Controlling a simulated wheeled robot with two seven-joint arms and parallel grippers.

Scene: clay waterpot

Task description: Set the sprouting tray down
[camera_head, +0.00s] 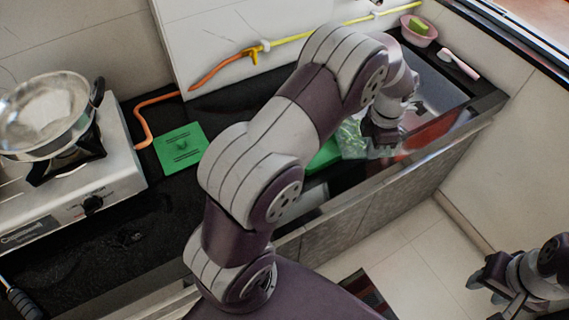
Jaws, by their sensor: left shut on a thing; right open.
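A green tray-like thing (325,156) shows partly from behind my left arm at the counter's front edge. A clear, leafy-looking part (351,138) adjoins it on the right; whether they are one piece I cannot tell. My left gripper (378,140) is at the right side of this part and is shut on it, as far as the view shows. My arm hides much of the tray, and I cannot tell whether its underside touches the counter. My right gripper (490,283) is open and empty over the floor at the lower right.
A flat green square (181,148) lies on the dark counter beside a stove (75,190) with a metal pan (45,115). An orange hose (142,120) lies near it. A sink (440,90), a red thing (428,132), a pink bowl (419,36) and a brush (460,65) are at right.

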